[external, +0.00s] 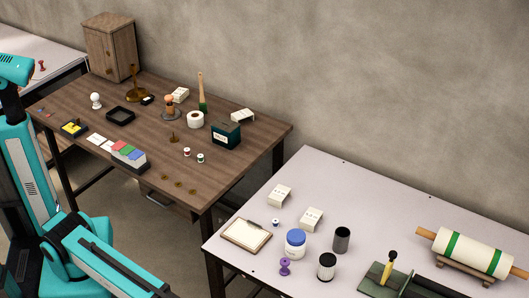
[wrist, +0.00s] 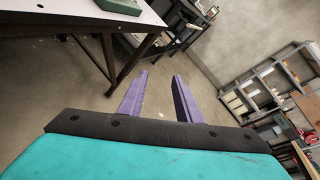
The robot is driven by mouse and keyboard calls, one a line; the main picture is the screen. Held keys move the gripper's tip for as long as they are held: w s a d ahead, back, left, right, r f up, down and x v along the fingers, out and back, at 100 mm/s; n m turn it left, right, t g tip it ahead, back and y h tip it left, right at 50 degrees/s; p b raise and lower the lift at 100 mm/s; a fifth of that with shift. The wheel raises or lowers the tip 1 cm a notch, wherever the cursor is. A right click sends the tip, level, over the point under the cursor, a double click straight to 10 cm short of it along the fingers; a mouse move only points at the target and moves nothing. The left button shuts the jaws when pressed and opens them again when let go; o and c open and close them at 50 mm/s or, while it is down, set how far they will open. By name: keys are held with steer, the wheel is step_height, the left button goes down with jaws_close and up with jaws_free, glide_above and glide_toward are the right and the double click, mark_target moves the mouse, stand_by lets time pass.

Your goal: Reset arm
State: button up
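My gripper (wrist: 160,76) shows in the wrist view as two purple fingers with a clear gap between them. It is open and empty, with only bare floor seen between and beyond the fingers. In the external view my teal arm stands at the left and lower left edge, partly cut off, and I cannot make out the gripper there.
A brown wooden table (external: 245,122) holds a small cabinet (external: 110,50), a white roll (external: 195,120) and a dark green box (external: 226,135). A pale table (external: 345,185) holds a clipboard (external: 246,235), jars and a banded roll (external: 470,252). Metal shelves (wrist: 265,85) stand right in the wrist view.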

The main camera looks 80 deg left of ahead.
steer(key=s+d+f+m+g, duration=0.1)
steer(key=s+d+f+m, duration=0.1)
steer(key=s+d+f, duration=0.35)
step_height(320, 180, down, 4)
steer(key=a+n+g, duration=0.1)
steer(key=a, duration=0.1)
steer(key=s+a+f+n+g+y+p, duration=0.1)
steer(key=s+a+f+n+g+y, duration=0.15)
steer(key=a+f+n, duration=0.75)
steer(key=s+a+f+n+g+y+p, duration=0.1)
steer(key=a+f+g+y+p, duration=0.35)
steer(key=a, duration=1.05)
steer(key=s+a+f+n+t+y+b, duration=0.15)
steer(key=a+f+n, duration=0.35)
steer(key=a+f, duration=0.6)
steer(key=s+a+f+n+g+p, duration=0.35)
steer(key=s+a+n+g, duration=0.4)
steer(key=s+a, duration=0.8)
steer(key=s+a+n+g+h, duration=0.1)
steer(key=s+a+n+g, duration=0.1)
steer(key=s+n, duration=0.4)
steer(key=s+a+n+g+h+p, duration=0.1)
steer(key=s+a+n, duration=0.4)
steer(key=s, duration=0.8)
steer(key=shift+s+f+n+g+p, duration=0.35)
steer(key=shift+f+n+g, duration=0.1)
steer(key=shift+g, duration=0.15)
